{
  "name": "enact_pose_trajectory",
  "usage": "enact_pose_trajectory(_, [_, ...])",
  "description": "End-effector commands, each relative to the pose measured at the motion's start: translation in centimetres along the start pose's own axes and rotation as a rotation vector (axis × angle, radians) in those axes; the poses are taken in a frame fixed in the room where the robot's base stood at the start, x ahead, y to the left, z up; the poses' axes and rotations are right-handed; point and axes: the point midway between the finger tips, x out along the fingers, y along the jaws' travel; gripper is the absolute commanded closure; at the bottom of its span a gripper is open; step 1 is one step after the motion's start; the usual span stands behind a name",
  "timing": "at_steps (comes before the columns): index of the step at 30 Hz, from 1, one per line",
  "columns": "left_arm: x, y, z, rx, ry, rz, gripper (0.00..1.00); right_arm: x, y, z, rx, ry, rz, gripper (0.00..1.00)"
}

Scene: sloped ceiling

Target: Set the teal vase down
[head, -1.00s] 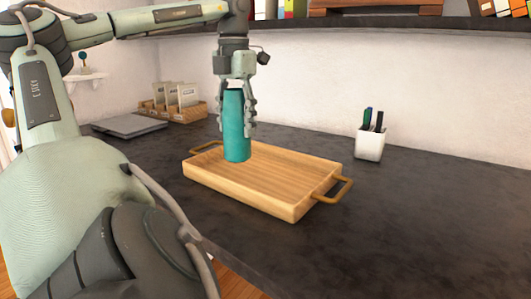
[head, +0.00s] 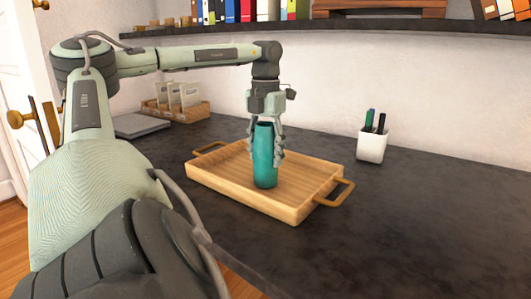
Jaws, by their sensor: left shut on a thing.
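The teal vase (head: 265,160) is upright over the middle of the wooden tray (head: 230,190). Its base appears to meet the tray floor, but I cannot tell whether it bears on it. My left gripper (head: 265,150) points down from above and is shut on the vase, with fingers on both sides of its upper body. The vase's dark open mouth shows between the fingers. My right gripper is not in view.
The tray has a handle (head: 340,194) at each end and stands on the dark desk (head: 420,220). A white pen cup (head: 372,147) stands to the right. A box of packets (head: 178,108) and a grey laptop-like slab (head: 138,125) are behind left. A shelf (head: 330,24) hangs above.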

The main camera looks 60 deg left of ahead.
Motion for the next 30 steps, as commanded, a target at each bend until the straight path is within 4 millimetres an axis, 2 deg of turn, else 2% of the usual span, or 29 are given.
enact_pose_trajectory(5, [0.3, 0.0, 0.0, 0.000, 0.000, 0.000, 0.83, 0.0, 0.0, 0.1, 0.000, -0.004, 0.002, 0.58])
enact_pose_trajectory(6, [0.2, 0.0, 0.0, 0.000, 0.001, 0.000, 0.42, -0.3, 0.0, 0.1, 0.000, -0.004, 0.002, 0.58])
enact_pose_trajectory(10, [0.2, 0.0, 0.0, 0.000, 0.001, 0.000, 0.26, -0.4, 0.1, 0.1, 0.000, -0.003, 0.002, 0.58])
enact_pose_trajectory(22, [-0.4, 0.0, 0.0, -0.001, 0.000, 0.000, 0.26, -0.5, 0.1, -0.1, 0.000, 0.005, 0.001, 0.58])
enact_pose_trajectory(26, [-2.4, 0.1, 0.0, -0.002, -0.001, 0.001, 0.26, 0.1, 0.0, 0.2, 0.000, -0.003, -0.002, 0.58])
enact_pose_trajectory(30, [-5.6, 0.1, 0.0, -0.003, 0.000, 0.002, 0.26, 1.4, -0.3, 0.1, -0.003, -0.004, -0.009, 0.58])
